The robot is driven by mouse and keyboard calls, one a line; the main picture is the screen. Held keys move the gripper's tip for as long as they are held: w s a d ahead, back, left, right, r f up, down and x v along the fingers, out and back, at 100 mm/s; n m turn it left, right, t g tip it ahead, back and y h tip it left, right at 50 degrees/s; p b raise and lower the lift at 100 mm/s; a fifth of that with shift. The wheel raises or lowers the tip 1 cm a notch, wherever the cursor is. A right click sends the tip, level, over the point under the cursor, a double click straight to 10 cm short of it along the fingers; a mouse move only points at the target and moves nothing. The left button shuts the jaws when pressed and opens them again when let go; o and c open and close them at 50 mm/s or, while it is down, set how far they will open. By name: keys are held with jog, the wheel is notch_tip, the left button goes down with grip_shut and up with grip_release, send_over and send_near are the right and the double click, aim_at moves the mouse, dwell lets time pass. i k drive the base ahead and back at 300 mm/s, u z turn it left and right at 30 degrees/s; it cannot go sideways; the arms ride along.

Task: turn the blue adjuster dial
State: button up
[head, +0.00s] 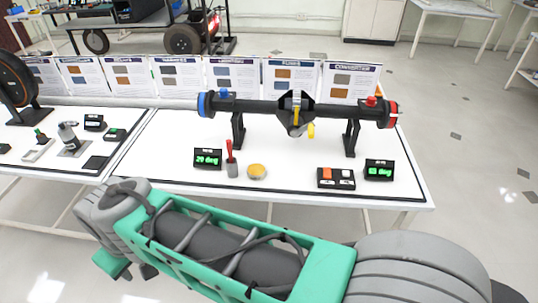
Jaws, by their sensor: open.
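The blue dial (203,104) is on the left end of a black axle-like bar (262,107) held on two black stands. A small blue knob sits on top of the bar beside it. My gripper (127,272) is at the lower left, below and to the left of the blue dial and well apart from it, in front of the table. It is open, with nothing seen between its fingers. A small display (208,158) below the dial shows green digits that look like 20 deg.
A red dial (393,114) is on the bar's right end, with another display (379,170) below it. A red-handled tool in a grey cup (232,168), a yellow-filled dish (257,171) and a switch box (340,178) stand on the white table (300,193). Information cards line the back.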

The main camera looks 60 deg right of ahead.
aim_at(224, 92)
jog(key=u, duration=0.05)
jog(key=k, duration=0.5)
jog(key=z, duration=0.55)
jog(key=i, duration=0.4)
jog(key=z, duration=1.75)
